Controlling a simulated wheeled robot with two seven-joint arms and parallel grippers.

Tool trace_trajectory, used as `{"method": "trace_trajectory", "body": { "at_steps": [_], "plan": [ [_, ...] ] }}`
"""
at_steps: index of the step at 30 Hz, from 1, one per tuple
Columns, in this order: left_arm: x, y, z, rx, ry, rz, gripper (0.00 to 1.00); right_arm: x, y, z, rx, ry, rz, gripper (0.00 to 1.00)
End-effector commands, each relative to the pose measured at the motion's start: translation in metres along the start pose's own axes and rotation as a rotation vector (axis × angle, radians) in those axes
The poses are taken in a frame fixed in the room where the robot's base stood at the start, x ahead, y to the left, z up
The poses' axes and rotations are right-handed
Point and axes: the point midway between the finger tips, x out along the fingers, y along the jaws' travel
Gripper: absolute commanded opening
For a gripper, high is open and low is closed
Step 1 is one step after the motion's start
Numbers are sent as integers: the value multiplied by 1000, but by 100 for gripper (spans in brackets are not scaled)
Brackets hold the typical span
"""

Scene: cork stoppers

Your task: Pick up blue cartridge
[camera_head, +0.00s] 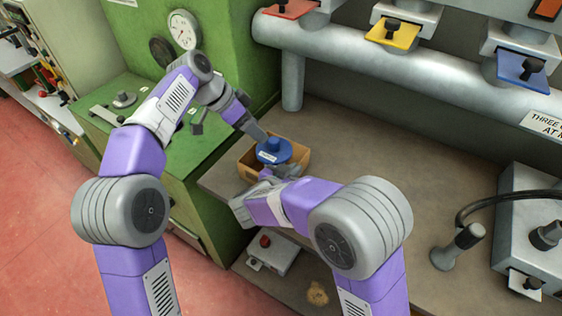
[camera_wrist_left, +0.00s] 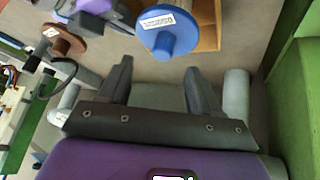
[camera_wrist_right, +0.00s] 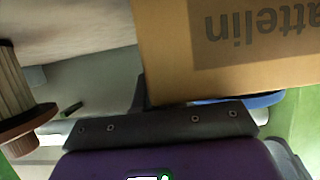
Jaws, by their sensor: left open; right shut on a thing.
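The blue cartridge (camera_head: 273,151), a blue disc with a white label, sits at the open top of a small cardboard box (camera_head: 299,158) on the bench. It also shows in the left wrist view (camera_wrist_left: 172,36), ahead of the fingers and not between them. My left gripper (camera_head: 258,132) is open and empty, just above and behind the cartridge. My right gripper (camera_head: 268,176) is shut on the cardboard box (camera_wrist_right: 170,50), at its near side. One right finger is hidden behind the box in the right wrist view. A blue edge (camera_wrist_right: 264,100) shows beyond the box there.
A green machine (camera_head: 145,110) stands left of the bench (camera_head: 400,150). A thick grey pipe (camera_head: 400,75) with coloured valve levers runs along the back. A grey unit with a black hose (camera_head: 490,200) stands at the right. The bench middle is clear.

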Motion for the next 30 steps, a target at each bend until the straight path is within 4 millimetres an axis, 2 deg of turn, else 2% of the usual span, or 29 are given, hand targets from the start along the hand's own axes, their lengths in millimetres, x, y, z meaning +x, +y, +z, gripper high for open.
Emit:
{"method": "trace_trajectory", "body": {
  "at_steps": [8,16,23,30],
  "plan": [
    [-1,16,-7,-680,234,109,64,0,0,0,0,0,0,0],
    [-6,26,-6,-1419,409,305,64,0,0,0,0,0,0,0],
    [-9,31,10,-2070,503,529,64,0,0,0,0,0,0,0],
    [-7,35,37,-2687,549,790,64,0,0,0,0,0,0,0]
  ]
}}
